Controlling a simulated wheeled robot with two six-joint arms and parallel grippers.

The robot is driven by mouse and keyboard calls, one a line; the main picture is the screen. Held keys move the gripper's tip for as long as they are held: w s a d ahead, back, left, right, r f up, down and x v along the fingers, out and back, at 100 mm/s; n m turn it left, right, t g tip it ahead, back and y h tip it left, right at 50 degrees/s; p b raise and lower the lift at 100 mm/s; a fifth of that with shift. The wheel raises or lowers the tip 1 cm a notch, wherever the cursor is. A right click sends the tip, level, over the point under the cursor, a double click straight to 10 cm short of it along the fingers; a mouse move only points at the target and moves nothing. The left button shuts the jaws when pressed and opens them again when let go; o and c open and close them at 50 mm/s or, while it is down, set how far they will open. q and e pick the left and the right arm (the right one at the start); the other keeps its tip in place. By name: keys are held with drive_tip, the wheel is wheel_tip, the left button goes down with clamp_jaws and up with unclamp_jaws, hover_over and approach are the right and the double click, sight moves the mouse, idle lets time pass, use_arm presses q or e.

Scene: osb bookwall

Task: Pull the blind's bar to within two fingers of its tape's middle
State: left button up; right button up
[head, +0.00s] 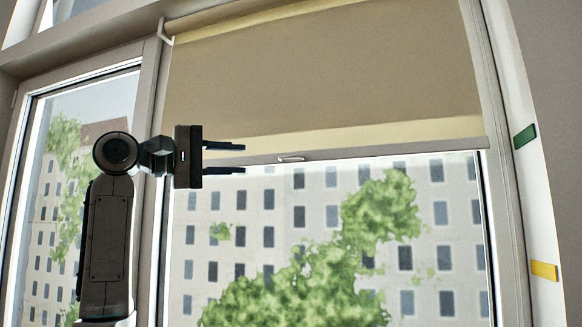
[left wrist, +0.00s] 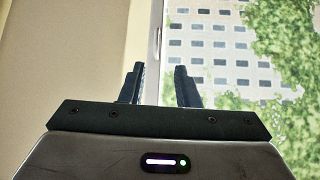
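The blind (head: 320,75) is a brown cloth hanging over the upper part of the window, with a paler strip above its grey bottom bar (head: 400,149). A small pale pull handle (head: 291,158) sits on the bar. Two tapes are on the right frame: a green one (head: 525,136), about level with the bar, and a yellow one (head: 544,271) well below. My left gripper (head: 242,158) is open and empty, left of the handle, its fingers pointing right. In the left wrist view, the bar (left wrist: 155,50) runs beyond the gap between the open fingers (left wrist: 160,78). My right gripper is not in view.
A second window pane (head: 62,165) with a grey frame stands at the left, behind my left arm. Trees and a building show through the glass. The window below the bar is free of obstacles.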

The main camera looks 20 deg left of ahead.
sight(287, 157)
use_arm(q)
drive_tip(key=p+x, duration=0.2)
drive_tip(key=x, duration=0.1)
drive_tip(key=p+x, duration=0.1)
drive_tip(key=x, duration=0.3)
drive_tip(key=p+x, duration=0.2)
drive_tip(key=x, duration=0.1)
drive_tip(key=shift+d+r+p, duration=0.3)
drive_tip(key=shift+d+p, duration=0.05)
drive_tip(key=shift+d, duration=0.05)
drive_tip(key=shift+s, duration=0.2)
drive_tip(key=shift+w, duration=0.15)
clamp_jaws()
